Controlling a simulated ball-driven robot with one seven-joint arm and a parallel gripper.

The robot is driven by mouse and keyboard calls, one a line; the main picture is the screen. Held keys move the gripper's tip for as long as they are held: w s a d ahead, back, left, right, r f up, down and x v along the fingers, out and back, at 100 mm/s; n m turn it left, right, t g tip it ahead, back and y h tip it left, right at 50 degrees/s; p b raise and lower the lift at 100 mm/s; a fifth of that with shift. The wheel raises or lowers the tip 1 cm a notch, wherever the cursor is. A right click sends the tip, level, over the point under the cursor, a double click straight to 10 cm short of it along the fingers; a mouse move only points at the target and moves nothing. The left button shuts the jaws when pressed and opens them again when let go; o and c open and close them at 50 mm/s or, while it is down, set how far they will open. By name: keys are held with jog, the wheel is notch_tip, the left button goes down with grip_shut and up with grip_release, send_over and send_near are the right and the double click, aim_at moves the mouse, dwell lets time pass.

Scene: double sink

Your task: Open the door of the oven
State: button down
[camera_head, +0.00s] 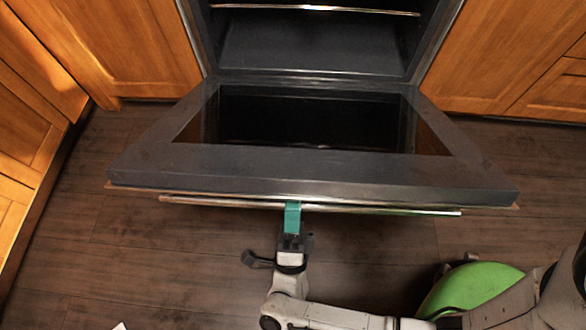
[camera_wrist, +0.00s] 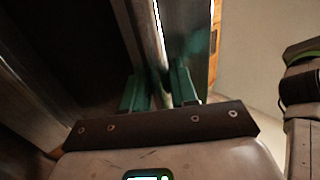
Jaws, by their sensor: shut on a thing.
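The oven door (camera_head: 310,165) is hinged down and lies open, close to level, in front of the oven cavity (camera_head: 310,45) in the head view. Its long metal handle (camera_head: 380,209) runs along the door's near edge. My gripper (camera_head: 292,207) is at the middle of the handle, with its green fingers shut on it. In the wrist view the two green fingers (camera_wrist: 160,88) stand on either side of the bright handle bar (camera_wrist: 160,30). The fingertips are partly hidden by the handle and the door edge.
Wooden cabinets stand left (camera_head: 125,50) and right (camera_head: 510,60) of the oven. A metal rack edge (camera_head: 315,9) shows inside the oven. The dark wood floor (camera_head: 130,255) in front of the door is mostly clear.

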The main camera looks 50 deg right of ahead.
notch_tip(320, 180, down, 6)
jog(key=s+a, duration=0.1)
jog(key=shift+a+b, duration=0.3)
jog(key=shift+a, duration=0.05)
jog(key=shift+s+f, duration=0.1)
jog(key=c, duration=1)
grip_release()
